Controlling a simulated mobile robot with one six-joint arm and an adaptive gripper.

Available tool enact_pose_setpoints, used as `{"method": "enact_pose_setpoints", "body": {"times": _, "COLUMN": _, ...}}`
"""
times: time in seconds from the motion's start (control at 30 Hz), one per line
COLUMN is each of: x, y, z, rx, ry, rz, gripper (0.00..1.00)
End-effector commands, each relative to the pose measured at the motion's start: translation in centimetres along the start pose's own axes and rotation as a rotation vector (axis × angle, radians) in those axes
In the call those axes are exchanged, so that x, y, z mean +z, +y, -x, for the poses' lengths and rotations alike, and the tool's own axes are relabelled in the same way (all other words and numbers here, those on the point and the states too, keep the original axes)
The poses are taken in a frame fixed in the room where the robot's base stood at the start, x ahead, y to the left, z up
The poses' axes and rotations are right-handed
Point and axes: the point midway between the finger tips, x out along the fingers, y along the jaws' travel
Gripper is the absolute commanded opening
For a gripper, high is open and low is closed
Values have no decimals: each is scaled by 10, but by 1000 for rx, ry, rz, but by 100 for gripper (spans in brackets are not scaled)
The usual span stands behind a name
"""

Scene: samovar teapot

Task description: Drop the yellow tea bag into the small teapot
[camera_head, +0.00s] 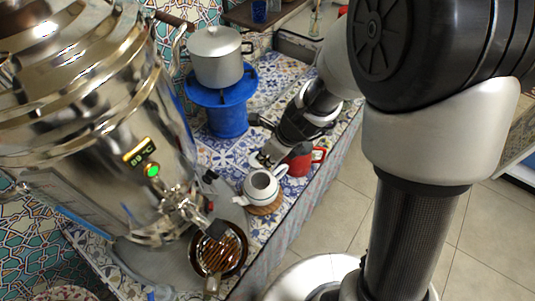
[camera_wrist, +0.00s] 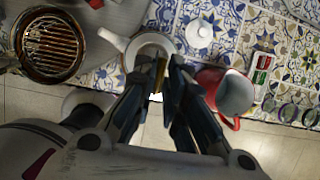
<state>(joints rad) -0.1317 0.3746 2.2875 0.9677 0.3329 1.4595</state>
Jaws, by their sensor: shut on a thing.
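The small white teapot (camera_head: 260,188) stands open, without its lid, on a round brown coaster (camera_head: 266,208). It also shows in the wrist view (camera_wrist: 133,43), with its opening partly covered by my fingers. My gripper (camera_wrist: 164,70) is shut on the yellow tea bag (camera_wrist: 159,78), a thin yellow strip between the fingers. In the head view my gripper (camera_head: 265,158) is just behind the teapot, close to its rim. From the wrist, the fingertips overlap the near right part of the opening. The tea bag cannot be made out in the head view.
A red mug (camera_wrist: 234,92) stands close to the right of my gripper. A white lid (camera_wrist: 199,33) and a small tea box (camera_wrist: 262,68) lie on the tiled counter. A large samovar (camera_head: 110,120) and a drip tray with grille (camera_head: 218,250) are left of the teapot.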

Motion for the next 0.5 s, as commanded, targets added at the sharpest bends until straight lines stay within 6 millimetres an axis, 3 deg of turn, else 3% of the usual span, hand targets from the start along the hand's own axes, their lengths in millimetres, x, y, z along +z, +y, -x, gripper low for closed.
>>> {"method": "enact_pose_setpoints", "body": {"times": 0.3, "x": -16, "y": 0, "z": -38, "rx": 0, "ry": -1, "rz": 0, "gripper": 5}}
{"method": "enact_pose_setpoints", "body": {"times": 0.5, "x": -19, "y": 0, "z": -46, "rx": 0, "ry": -1, "rz": 0, "gripper": 5}}
